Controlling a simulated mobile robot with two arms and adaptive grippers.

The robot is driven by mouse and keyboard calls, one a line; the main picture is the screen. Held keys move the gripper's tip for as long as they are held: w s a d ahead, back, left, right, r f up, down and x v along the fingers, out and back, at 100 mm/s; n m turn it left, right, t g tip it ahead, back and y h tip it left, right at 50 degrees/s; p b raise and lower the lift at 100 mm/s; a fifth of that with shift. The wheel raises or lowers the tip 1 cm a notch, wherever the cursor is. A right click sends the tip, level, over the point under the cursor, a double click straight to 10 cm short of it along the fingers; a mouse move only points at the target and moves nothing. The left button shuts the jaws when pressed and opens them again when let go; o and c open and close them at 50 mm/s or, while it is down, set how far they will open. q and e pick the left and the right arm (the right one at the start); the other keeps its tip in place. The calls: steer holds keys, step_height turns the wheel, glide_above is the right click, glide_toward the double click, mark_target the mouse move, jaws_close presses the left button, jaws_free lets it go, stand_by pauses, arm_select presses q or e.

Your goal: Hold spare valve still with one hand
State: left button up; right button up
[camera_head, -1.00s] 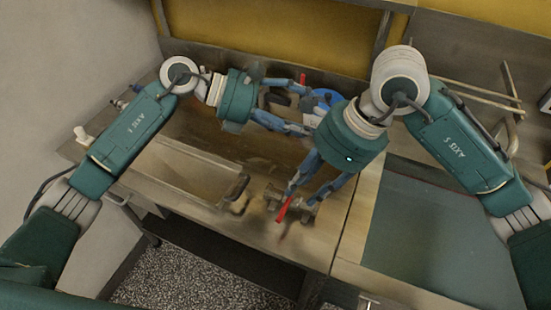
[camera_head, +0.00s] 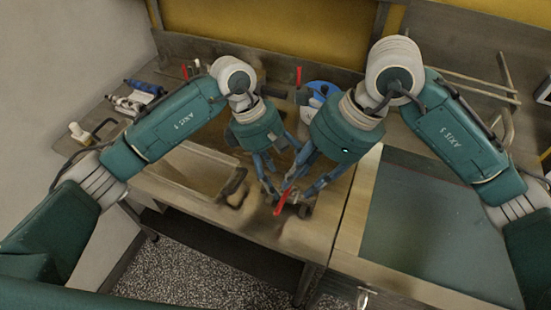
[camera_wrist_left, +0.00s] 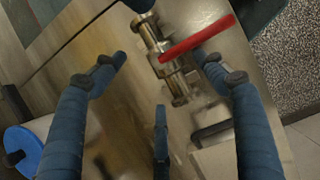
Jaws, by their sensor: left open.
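The valve with a red lever handle (camera_head: 282,204) lies on the wooden bench near its front edge. In the left wrist view its metal body (camera_wrist_left: 168,62) lies ahead of the fingers, with the red handle pointing up and right. My left gripper (camera_head: 280,186) is open above the valve, its blue fingers spread; in the wrist view (camera_wrist_left: 162,78) nothing sits in its grasp. My right gripper (camera_head: 301,192) reaches down at the valve from the right. Its fingertips overlap the valve and the left fingers, so whether it grips is unclear.
A recessed tray (camera_head: 190,172) with a dark handle lies left of the valve. Other red levers (camera_head: 299,75) and a blue-and-white round item (camera_head: 322,90) are at the back. Tools (camera_head: 140,95) lie at the far left. A grey-green mat (camera_head: 425,225) covers the right bench.

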arm_select(q)
steer(key=shift+x, duration=1.95)
steer(key=shift+d, duration=0.1)
steer(key=c, duration=1.7)
steer(key=shift+c, duration=0.2)
